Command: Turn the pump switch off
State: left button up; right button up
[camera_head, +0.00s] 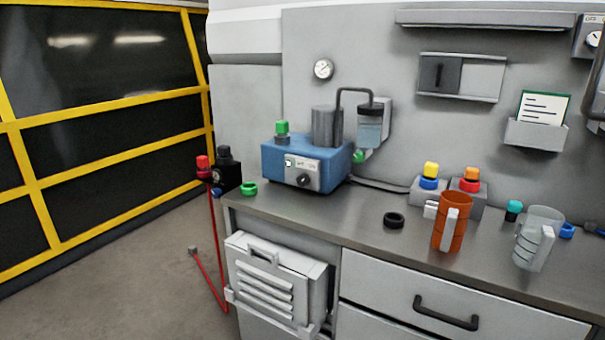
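The blue pump unit (290,160) stands on the grey bench, with a grey cylinder (326,127) and a green-capped fitting (282,132) on top. A light panel on its front carries a black rotary knob (303,180) and small print too small to read. Which way the knob points is not clear. Another panel with a dial or knob (593,39) is on the wall at the upper right, cut by the frame edge. Neither of my grippers is in view.
A black ring (393,220), an orange jug (452,222) and a clear jug (538,238) stand on the bench right of the pump. A green ring (249,188) lies at its left. A dark tube (350,90) arches to a wall-mounted jar (371,128).

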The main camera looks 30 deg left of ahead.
aim_at(302, 180)
jog(key=u, duration=0.55)
jog(key=k, duration=1.3)
jog(key=u, duration=1.35)
jog(key=i, duration=1.45)
jog(key=u, duration=0.25)
jog(key=i, duration=1.45)
jog(key=z, duration=1.6)
jog(key=i, duration=0.7)
jog(key=z, duration=0.6)
